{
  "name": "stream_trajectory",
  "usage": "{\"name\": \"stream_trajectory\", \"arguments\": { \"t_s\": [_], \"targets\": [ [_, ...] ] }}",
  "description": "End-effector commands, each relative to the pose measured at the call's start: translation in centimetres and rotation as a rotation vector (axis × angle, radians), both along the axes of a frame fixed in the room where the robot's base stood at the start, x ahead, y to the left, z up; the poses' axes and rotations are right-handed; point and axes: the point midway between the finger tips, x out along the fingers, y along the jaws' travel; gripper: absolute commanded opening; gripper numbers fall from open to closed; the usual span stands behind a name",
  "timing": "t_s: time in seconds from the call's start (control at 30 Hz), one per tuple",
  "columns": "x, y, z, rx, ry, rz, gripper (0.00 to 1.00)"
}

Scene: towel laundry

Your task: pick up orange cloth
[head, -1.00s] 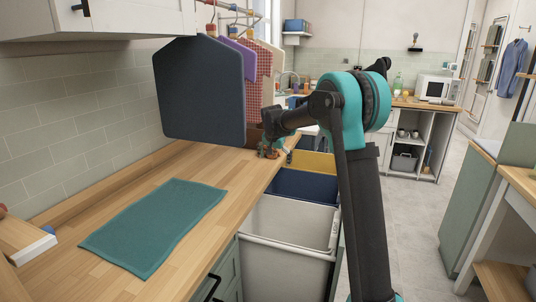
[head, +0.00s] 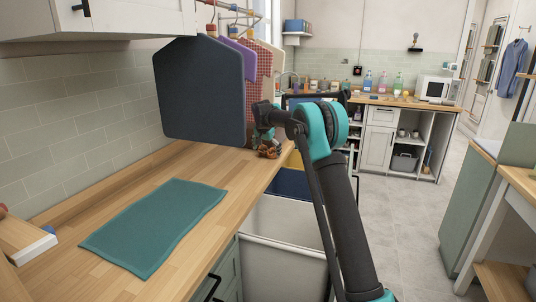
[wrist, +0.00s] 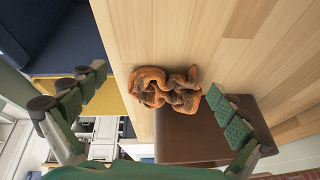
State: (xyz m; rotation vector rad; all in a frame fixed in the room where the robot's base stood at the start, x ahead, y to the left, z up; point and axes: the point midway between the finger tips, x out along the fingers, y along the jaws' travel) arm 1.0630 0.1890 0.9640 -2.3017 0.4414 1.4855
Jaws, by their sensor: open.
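The orange cloth (wrist: 150,88) is a crumpled, rope-like bundle with a rough texture. It lies on the wooden counter near its edge, against a brown box-like thing (wrist: 190,140). In the head view the cloth (head: 268,150) is small, at the far end of the counter. My gripper (wrist: 160,92) is open, its two green padded fingers spread on either side of the cloth in the wrist view, with nothing between them held. In the head view my gripper (head: 264,136) is just above the cloth, partly hidden by the arm.
A teal towel (head: 153,226) lies flat on the near counter (head: 190,160). A dark hanging panel (head: 200,90) and hanging garments (head: 258,70) are close beside the gripper. Navy (head: 290,183), yellow (wrist: 110,100) and white bins (head: 285,220) stand along the counter's right side.

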Motion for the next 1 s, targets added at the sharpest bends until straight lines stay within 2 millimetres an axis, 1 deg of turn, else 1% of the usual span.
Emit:
{"name": "stream_trajectory", "arguments": {
  "t_s": [0.3,0.4,0.53,0.77,0.87,1.0],
  "targets": [
    [3.9,-0.6,-0.1,0.0,0.0,-0.001,1.0],
    [4.8,-0.8,-0.1,0.0,0.0,-0.001,1.0],
    [5.0,-0.9,-1.0,0.0,0.0,0.0,1.0],
    [5.1,-0.9,-1.1,0.0,0.0,0.0,1.0],
    [5.1,-0.8,-1.1,0.0,0.0,0.0,0.9],
    [5.1,-0.8,-1.1,0.0,0.0,0.0,0.73]
  ]
}}
